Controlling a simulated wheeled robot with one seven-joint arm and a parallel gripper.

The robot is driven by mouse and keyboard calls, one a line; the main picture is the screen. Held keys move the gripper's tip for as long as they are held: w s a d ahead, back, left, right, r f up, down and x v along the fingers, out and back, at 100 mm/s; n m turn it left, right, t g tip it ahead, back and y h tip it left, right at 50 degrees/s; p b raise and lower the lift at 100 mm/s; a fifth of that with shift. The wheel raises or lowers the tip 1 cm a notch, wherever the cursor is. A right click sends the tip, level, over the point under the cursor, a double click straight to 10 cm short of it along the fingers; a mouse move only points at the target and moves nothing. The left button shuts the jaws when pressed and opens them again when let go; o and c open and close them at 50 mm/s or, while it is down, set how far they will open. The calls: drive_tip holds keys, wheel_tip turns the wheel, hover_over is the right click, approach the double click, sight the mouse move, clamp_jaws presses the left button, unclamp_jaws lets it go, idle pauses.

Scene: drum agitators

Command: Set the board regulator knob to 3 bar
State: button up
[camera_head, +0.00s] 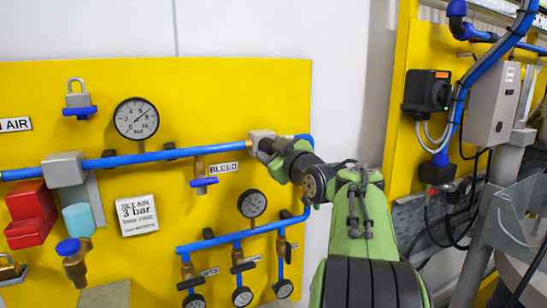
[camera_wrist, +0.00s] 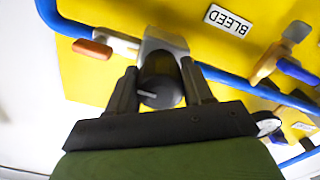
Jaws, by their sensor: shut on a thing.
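The board regulator has a grey body (camera_head: 260,135) on the blue pipe at the right of the yellow board. Its dark round knob (camera_wrist: 162,92) shows in the wrist view, with a short light mark on its face. My gripper (camera_head: 274,152) reaches the regulator from the right. In the wrist view my gripper (camera_wrist: 163,72) has one finger on each side of the knob, shut on it. In the head view the gripper hides the knob. A small gauge (camera_head: 252,203) sits below the regulator; its reading is too small to tell. A white sign (camera_head: 137,215) says 3 bar.
A larger gauge (camera_head: 136,118) stands above the pipe at left. A bleed valve with blue handle (camera_head: 203,182) hangs left of the regulator. A lower blue pipe (camera_head: 240,236) carries several valves and gauges. A yellow post with a black switch box (camera_head: 427,91) stands at right.

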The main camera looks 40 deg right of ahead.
drive_tip(key=shift+f, duration=0.1)
drive_tip(key=o, duration=1)
drive_tip(key=shift+o, duration=0.2)
drive_tip(key=shift+s, duration=0.15)
drive_tip(key=b+v, duration=0.3)
drive_tip(key=v, duration=1.2)
drive_tip(key=shift+s+a+b, duration=0.25)
drive_tip(key=shift+b, duration=0.05)
